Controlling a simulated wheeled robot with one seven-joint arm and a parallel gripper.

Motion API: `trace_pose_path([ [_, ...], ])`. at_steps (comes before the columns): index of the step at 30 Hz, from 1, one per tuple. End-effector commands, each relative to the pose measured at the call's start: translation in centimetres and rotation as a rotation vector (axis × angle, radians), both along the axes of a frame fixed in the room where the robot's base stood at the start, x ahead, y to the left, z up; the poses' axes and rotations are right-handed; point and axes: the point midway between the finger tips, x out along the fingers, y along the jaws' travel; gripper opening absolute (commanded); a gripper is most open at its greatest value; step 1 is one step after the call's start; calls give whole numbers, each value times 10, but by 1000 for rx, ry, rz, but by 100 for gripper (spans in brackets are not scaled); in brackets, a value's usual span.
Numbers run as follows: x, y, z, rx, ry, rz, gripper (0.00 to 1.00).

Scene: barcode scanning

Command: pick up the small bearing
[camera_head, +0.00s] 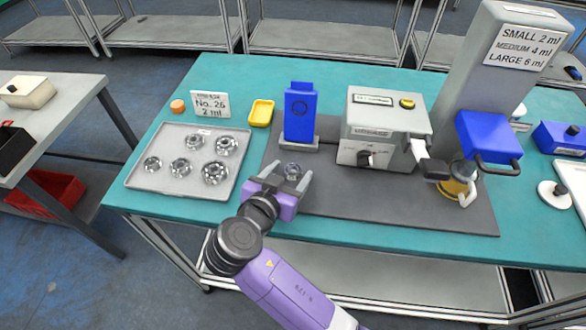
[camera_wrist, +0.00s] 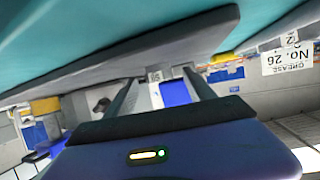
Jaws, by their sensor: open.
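My gripper (camera_head: 285,177) is open over the front left of the dark mat, in front of the blue upright device. A small shiny ring-like piece (camera_head: 292,169), which looks like a small bearing, shows between its fingertips in the head view. I cannot tell whether it touches the fingers or what it rests on. Several silvery bearings of differing size lie on the grey tray (camera_head: 138,182) to the left, among them a smaller bearing (camera_head: 152,164) at its left. The wrist view shows both gripper fingers (camera_wrist: 157,84) spread apart, with no clear bearing between them.
The blue device (camera_head: 299,114) stands just beyond my gripper. A grey box machine (camera_head: 387,125) and a tall column with a blue handled part (camera_head: 488,138) stand to the right. A yellow dish (camera_head: 261,113), orange cap (camera_head: 178,106) and label card (camera_head: 211,104) are behind the tray.

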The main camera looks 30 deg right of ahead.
Motion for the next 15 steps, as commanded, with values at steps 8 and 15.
trace_pose_path([
  [8,0,0,0,0,0,1,28],
  [15,0,1,1,-1,-1,1,0],
])
